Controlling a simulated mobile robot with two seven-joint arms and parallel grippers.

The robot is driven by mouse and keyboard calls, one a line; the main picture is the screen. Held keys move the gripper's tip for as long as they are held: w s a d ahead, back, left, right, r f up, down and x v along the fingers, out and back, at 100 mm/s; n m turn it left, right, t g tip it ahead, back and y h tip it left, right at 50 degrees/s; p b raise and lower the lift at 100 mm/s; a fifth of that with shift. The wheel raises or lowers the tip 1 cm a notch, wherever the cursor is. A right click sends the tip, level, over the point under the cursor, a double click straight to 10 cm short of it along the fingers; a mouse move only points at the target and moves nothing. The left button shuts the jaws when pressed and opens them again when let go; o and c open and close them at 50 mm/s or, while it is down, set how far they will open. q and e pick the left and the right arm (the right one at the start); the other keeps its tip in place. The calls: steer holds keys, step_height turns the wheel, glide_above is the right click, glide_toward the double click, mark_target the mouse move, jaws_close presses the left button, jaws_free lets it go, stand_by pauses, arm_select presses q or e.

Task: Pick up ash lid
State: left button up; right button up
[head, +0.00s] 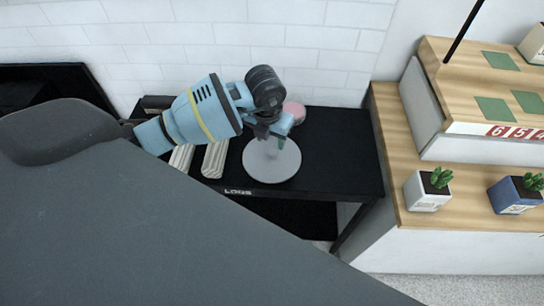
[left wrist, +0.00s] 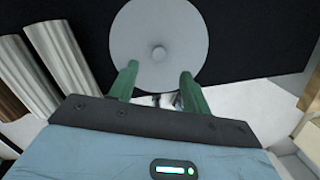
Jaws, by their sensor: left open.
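The ash lid (head: 272,162) is a flat light-grey disc on the black table (head: 345,150). It also shows in the left wrist view (left wrist: 150,25), with a small round knob at its middle. My left gripper (head: 278,138) is above the lid, and its fingers hide part of it in the head view. In the left wrist view the two green fingers (left wrist: 158,75) are spread apart, with the knob a little beyond their tips and between their lines. Nothing is held. My right gripper is in neither view.
Pale ridged pieces (head: 215,158) lie left of the lid. A pink round item (head: 294,112) stands behind the gripper. A white tiled wall (head: 310,45) closes the back. A wooden counter (head: 390,130) with potted plants (head: 428,190) stands at the right. The table's right part is bare.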

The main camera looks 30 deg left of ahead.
mark_target(272, 151)
arm_select(q)
steer(key=shift+w+f, duration=0.2)
steer(key=shift+f, duration=1.35)
steer(key=shift+w+f, duration=0.2)
steer(key=shift+f, duration=1.35)
jaws_close()
step_height(272, 151, up, 10)
steer(key=shift+r, duration=0.1)
